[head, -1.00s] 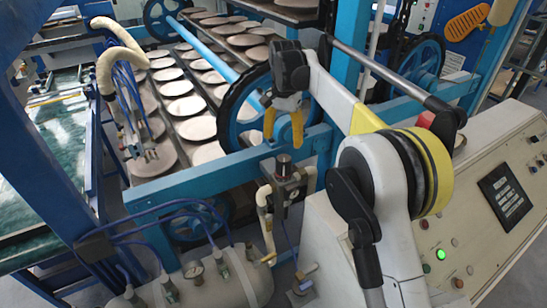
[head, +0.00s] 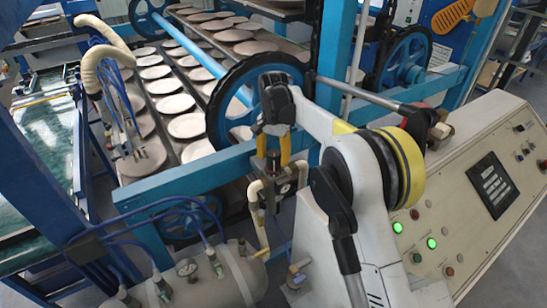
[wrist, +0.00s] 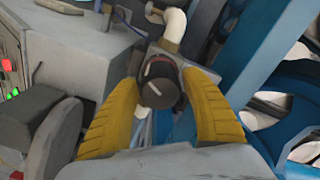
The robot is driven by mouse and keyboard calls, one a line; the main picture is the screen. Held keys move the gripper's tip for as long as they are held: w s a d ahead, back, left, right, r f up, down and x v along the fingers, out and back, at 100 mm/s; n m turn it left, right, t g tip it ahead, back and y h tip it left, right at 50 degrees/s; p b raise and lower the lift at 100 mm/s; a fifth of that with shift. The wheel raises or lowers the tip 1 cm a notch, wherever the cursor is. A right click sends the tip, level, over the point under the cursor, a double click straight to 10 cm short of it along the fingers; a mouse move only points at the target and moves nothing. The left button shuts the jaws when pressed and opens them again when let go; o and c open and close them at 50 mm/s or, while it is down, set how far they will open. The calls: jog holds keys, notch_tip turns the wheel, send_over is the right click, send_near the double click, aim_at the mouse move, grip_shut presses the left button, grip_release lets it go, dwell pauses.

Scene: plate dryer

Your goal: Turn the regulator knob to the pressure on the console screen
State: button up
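The regulator has a dark round knob (head: 273,162) on a grey block (head: 283,188) with a cream elbow pipe. My gripper (head: 273,148) is just above it, pointing down, with its yellow fingers apart. In the wrist view the knob's dark cap (wrist: 159,88) lies between the tips of my open gripper (wrist: 160,85), a finger on each side. A small gap seems to show at each side; contact is not clear. The console screen (head: 493,185) is dark with pale text lines too small to read. A round gauge (head: 186,267) sits on the tank; its reading is illegible.
The blue beam (head: 190,178) runs close behind the regulator, with a large blue wheel (head: 235,107) beyond. The grey tank (head: 215,278) and blue hoses lie in front and left. The slanted console (head: 450,215), with buttons and two lit green lamps, stands right of my arm.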

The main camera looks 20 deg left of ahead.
jog(key=c, duration=0.6)
jog(key=shift+c, duration=0.3)
jog(key=shift+n, duration=0.3)
jog(key=n+b, duration=0.2)
jog(key=n, duration=0.3)
jog(key=shift+d, duration=0.1)
jog(key=n, duration=0.6)
jog(key=shift+b, duration=0.4)
jog(key=o, duration=1.2)
